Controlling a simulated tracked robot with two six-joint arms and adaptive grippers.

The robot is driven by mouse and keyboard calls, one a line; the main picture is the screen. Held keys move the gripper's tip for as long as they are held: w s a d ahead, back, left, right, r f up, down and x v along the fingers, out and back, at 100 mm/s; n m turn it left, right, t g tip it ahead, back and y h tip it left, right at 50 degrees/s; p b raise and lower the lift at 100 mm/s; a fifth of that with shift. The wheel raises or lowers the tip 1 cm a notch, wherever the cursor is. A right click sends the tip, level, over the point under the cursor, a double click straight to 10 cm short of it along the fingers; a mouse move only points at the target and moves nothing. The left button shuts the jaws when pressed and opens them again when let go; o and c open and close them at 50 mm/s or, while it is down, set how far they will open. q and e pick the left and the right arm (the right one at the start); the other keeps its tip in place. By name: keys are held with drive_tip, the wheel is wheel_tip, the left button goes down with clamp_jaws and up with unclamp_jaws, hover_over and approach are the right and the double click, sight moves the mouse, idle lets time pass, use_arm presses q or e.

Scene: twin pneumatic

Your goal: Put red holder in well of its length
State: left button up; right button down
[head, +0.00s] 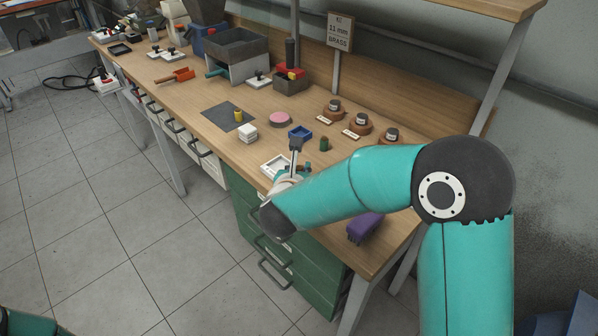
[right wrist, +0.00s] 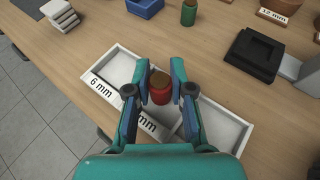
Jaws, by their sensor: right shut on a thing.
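My right gripper (right wrist: 161,78) is shut on the red holder (right wrist: 160,94), a short red cylinder with a brown top, upright between the fingers. It is over the middle part of the white tray (right wrist: 124,55); I cannot tell its height above it. The tray has a well at the left with a "6 mm" label (right wrist: 101,87) and a well at the right. Another label is partly hidden by a finger, and only "mm" shows. In the head view my right gripper (head: 303,169) is by the tray (head: 270,164), and the holder is hidden. My left gripper is out of view.
A sign (head: 340,31) reads "11 mm BRASS". A purple thing (head: 364,227) is near the front edge.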

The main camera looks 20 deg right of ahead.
drive_tip(key=shift+f, duration=0.4)
drive_tip(key=shift+f, duration=0.1)
drive_tip(key=c, duration=1)
unclamp_jaws()
drive_tip(key=b+v, duration=0.1)
drive_tip(key=v, duration=1.1)
